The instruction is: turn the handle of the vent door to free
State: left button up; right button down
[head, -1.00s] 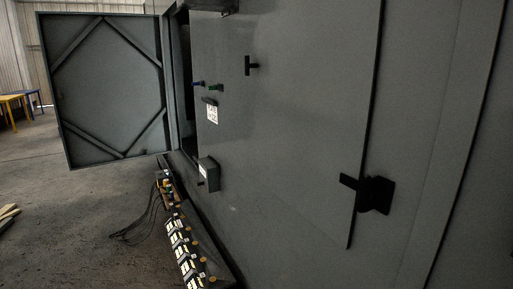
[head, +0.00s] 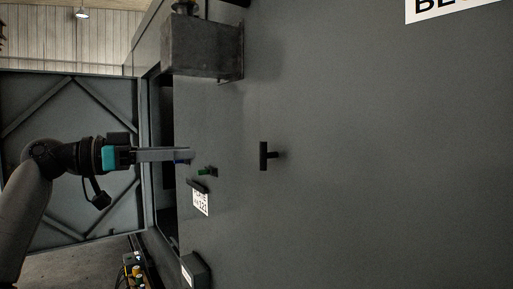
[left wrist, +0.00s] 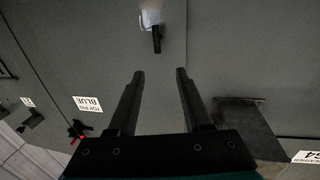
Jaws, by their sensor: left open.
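A black T-shaped handle (head: 264,156) stands out from the grey wall panel in the middle of the head view, its bar upright. My left gripper (head: 188,154) points right toward it, apart from it and left of it. In the left wrist view the open, empty fingers (left wrist: 159,72) have a dark bar-shaped handle (left wrist: 156,40) beyond their tips, with a pale patch beside its base; they do not touch it. I cannot tell for sure that both views show the same handle. My right gripper is out of view.
A grey box (head: 203,50) juts from the panel at upper left. A smaller box (head: 195,270) is lower down. An open door (head: 60,110) stands at left. The panel right of the handle is clear.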

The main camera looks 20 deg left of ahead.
pick_arm(q)
jog(key=p, duration=0.5)
send_near(272, 154)
jog(key=w+d+r, duration=0.2)
jog(key=w+d, duration=0.2)
jog(key=shift+d+f, duration=0.1)
jog(key=shift+f, duration=0.2)
jog(key=shift+c, duration=0.6)
grip_shut()
